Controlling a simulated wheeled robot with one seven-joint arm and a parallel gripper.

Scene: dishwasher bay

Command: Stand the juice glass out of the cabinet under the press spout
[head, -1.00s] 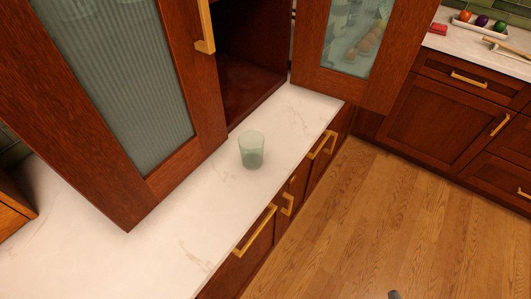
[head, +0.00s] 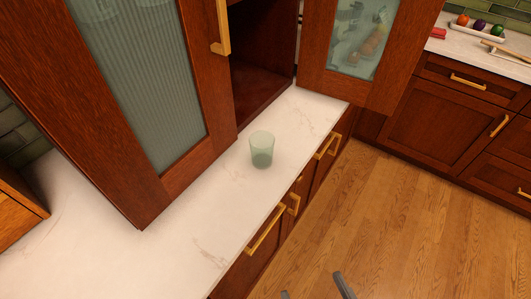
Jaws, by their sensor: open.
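The juice glass (head: 262,150), pale green and see-through, stands upright on the white marble counter, in front of the open cabinet (head: 262,75). It touches nothing but the counter. Of my gripper (head: 314,290) only two dark fingertips show at the bottom edge, over the wood floor. They are apart, with nothing visible between them, and well short of the glass. The press spout is not in view.
The reeded-glass cabinet door (head: 140,80) hangs open at left, close to the glass. Another open door (head: 375,90) is at upper right. Brass drawer handles (head: 265,232) stick out along the counter front. A tray with coloured balls (head: 478,35) sits on the far counter.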

